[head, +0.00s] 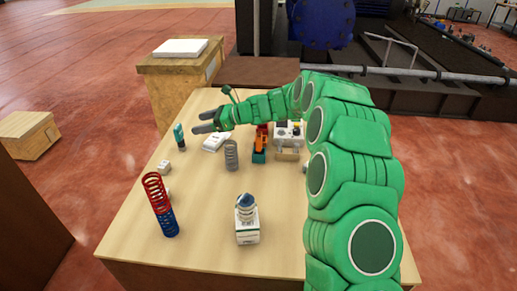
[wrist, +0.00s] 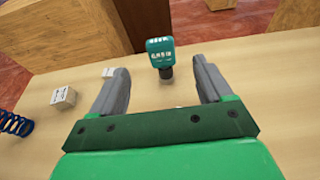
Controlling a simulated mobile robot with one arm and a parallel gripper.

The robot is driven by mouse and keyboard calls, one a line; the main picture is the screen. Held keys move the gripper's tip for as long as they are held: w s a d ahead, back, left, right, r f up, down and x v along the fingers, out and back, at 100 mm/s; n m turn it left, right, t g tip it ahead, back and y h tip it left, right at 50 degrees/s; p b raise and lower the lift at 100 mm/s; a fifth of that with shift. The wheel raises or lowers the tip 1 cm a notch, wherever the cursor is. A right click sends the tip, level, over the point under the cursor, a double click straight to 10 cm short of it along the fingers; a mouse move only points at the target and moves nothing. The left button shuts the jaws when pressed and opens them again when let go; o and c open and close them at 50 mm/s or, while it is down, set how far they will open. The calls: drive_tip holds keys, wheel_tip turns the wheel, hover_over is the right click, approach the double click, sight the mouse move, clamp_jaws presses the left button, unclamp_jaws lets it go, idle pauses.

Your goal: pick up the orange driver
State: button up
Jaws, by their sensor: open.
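The orange driver (head: 261,141), orange above with a teal base, stands on the table just below and right of my forearm in the head view. It does not show in the wrist view. My gripper (head: 200,122) is open and empty, left of the orange driver over the table's far left part; its grey fingers also show in the wrist view (wrist: 161,78). A teal driver (head: 179,137) stands left of the gripper. In the wrist view the teal driver (wrist: 160,54) appears ahead, between the fingertips, with no grip on it.
The wooden table (head: 200,235) also bears a grey spring (head: 231,155), a red-and-blue spring (head: 160,204), a white box with a blue-topped part (head: 247,225), a small white block (head: 164,167) and a grey control box (head: 289,134). The front middle has free room.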

drive_tip(key=c, duration=0.5)
drive_tip(key=shift+c, duration=0.2)
